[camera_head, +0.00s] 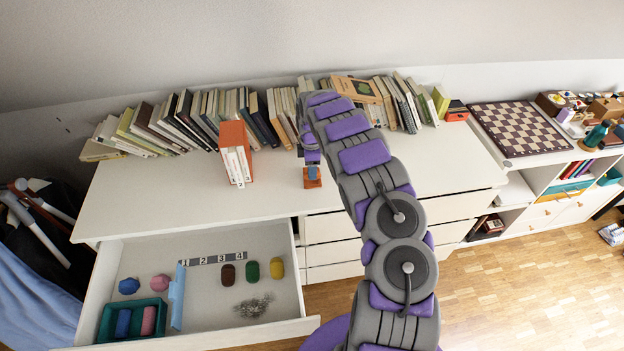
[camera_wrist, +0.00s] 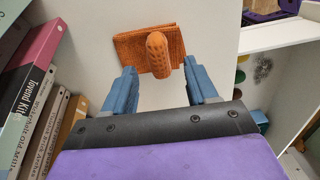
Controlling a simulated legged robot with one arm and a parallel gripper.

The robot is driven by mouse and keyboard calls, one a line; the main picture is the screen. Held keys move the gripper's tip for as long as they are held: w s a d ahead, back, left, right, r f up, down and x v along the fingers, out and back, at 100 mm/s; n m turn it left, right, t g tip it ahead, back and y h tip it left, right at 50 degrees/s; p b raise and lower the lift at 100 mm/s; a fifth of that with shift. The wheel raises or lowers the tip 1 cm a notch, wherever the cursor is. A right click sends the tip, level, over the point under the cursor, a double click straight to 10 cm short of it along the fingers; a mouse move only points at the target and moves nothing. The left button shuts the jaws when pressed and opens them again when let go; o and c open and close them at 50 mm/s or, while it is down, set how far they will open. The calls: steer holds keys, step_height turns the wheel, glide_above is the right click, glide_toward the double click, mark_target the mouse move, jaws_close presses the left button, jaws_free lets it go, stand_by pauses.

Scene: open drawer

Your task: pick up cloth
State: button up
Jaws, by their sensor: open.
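The orange textured cloth (camera_wrist: 128,47) lies on the white dresser top in the wrist view, with a rounded upright lump (camera_wrist: 158,50) of the same orange at its middle. In the head view a small part of the orange cloth (camera_head: 312,184) shows below my gripper (camera_head: 312,170). In the wrist view my gripper (camera_wrist: 160,76) is open, its two blue fingers apart. The lump shows between the fingertips and beyond them. I cannot tell whether the fingers touch the cloth. My arm hides part of the dresser top in the head view.
Books (camera_head: 190,118) line the back of the dresser, and orange-and-white books (camera_head: 236,153) stand left of my gripper. Books (camera_wrist: 35,95) are close at left in the wrist view. An open drawer (camera_head: 205,334) with small objects juts out below. The dresser top (camera_head: 170,195) is clear at left.

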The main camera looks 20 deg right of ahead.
step_height(320, 180, down, 2)
steer(key=shift+f, duration=0.1)
steer(key=shift+d, duration=0.2)
steer(key=shift+c, duration=0.3)
steer(key=shift+d, duration=0.1)
steer(key=shift+c, duration=0.9)
steer(key=shift+a, duration=0.3)
steer(key=c, duration=0.7)
steer(key=shift+d, duration=0.1)
jaws_close()
steer(key=shift+d, duration=0.1)
